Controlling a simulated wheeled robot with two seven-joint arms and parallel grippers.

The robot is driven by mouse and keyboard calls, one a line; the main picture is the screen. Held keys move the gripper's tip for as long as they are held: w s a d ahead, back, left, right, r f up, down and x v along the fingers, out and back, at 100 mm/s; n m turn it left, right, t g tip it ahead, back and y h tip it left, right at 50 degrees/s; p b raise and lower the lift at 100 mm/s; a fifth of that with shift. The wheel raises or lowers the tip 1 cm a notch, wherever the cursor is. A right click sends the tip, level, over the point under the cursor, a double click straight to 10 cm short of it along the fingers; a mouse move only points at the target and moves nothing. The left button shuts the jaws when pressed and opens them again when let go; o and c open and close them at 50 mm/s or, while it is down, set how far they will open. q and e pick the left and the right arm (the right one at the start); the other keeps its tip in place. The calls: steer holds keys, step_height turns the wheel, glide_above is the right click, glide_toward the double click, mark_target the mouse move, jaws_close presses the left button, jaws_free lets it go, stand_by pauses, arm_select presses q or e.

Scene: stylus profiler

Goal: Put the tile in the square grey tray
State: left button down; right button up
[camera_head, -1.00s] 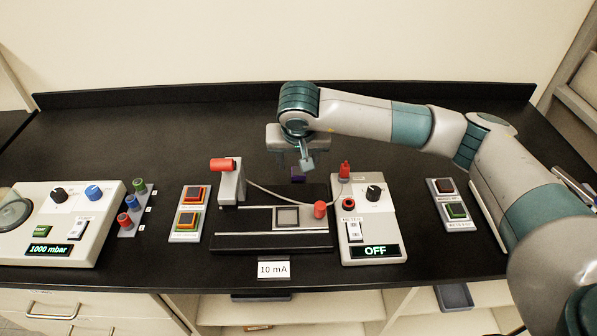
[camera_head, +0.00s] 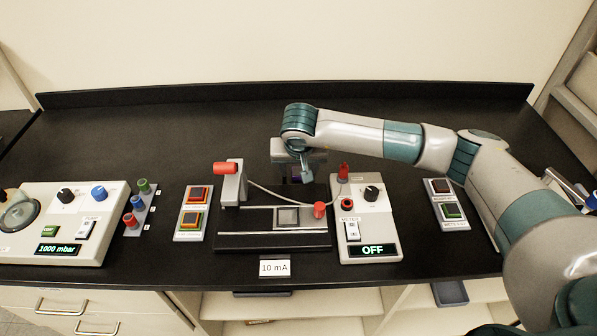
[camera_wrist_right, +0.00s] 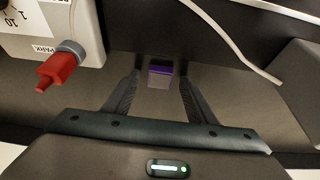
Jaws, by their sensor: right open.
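A small purple tile (camera_head: 296,180) lies on the black bench behind the slide stage, mostly hidden by my right gripper. In the right wrist view the tile (camera_wrist_right: 160,71) shows as a purple block with a paler front face, between and slightly beyond the fingertips. My right gripper (camera_wrist_right: 158,84) is open and empty, with a finger on each side of the tile and gaps between. In the head view the right gripper (camera_head: 297,176) points down over it. A square grey tray-like piece (camera_head: 287,216) sits on the black stage in front. My left gripper is not in view.
A grey post with a red knob (camera_head: 228,169) stands left of the gripper. A pale cable arcs in front of it. A meter box (camera_head: 372,222) with a red plug is at right. Button panels flank the stage. The bench behind is clear.

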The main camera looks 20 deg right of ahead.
steer(key=c, duration=1.2)
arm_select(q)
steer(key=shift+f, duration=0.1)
arm_select(e)
steer(key=shift+r, duration=0.1)
steer(key=shift+c, duration=0.2)
